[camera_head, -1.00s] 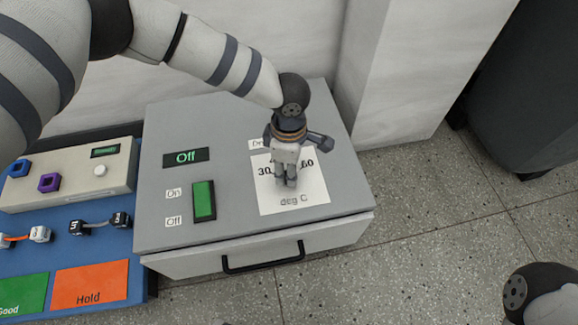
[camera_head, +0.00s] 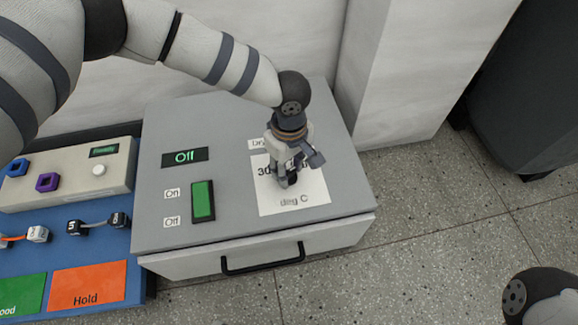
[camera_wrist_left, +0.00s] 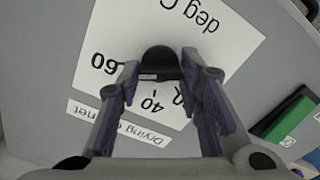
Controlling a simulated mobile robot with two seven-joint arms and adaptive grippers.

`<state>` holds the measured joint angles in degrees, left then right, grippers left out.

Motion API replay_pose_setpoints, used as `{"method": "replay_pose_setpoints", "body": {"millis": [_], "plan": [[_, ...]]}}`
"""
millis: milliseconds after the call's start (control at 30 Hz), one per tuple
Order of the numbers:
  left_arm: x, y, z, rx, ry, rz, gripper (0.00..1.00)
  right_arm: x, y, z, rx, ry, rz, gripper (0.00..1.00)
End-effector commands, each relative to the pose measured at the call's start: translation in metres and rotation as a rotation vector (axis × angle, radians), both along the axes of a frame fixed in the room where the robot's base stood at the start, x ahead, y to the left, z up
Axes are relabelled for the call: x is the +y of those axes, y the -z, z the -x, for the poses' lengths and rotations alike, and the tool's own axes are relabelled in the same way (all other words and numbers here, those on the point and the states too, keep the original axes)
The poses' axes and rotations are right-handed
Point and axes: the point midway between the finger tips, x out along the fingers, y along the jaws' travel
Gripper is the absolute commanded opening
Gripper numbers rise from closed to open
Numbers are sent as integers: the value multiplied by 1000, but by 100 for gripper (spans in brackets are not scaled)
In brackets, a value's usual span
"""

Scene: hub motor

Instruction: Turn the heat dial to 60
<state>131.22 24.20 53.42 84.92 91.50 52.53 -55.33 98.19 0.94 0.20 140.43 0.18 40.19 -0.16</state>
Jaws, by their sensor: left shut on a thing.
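The heat dial (camera_wrist_left: 158,60) is a small black knob on a white scale card (camera_head: 305,200) marked "deg C". My left gripper (camera_head: 287,182) points down over the card, and its fingers (camera_wrist_left: 160,72) are shut on the dial, one on each side. In the left wrist view the 60 lies left of the dial and the 40 lies between the fingers. A small pale mark shows on the dial's edge on the 40 side; I cannot tell the exact setting. In the head view the gripper hides most of the dial and some numbers.
The card is on a grey drying cabinet (camera_head: 235,130) with a green switch (camera_head: 203,201), a display reading "Off" (camera_head: 185,157) and a front drawer handle (camera_head: 262,260). A blue board (camera_head: 60,250) with other parts stands at the left. A wall rises behind.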

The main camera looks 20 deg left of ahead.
Motion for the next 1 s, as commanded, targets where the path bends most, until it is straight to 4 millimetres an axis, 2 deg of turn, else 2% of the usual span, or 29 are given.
{"method": "replay_pose_setpoints", "body": {"millis": [467,500,567,867,1000], "plan": [[2,1,1,1,13,-5,5,0,0,0,1,0,0,0],[2,1,1,1,13,-5,40,0,0,0,1,0,0,0],[2,1,1,1,13,-4,53,0,0,0,1,0,0,0],[1,-1,0,0,12,-1,53,0,0,0,0,0,0,0],[1,-23,-2,-4,11,1,53,0,0,0,0,0,0,0]]}}
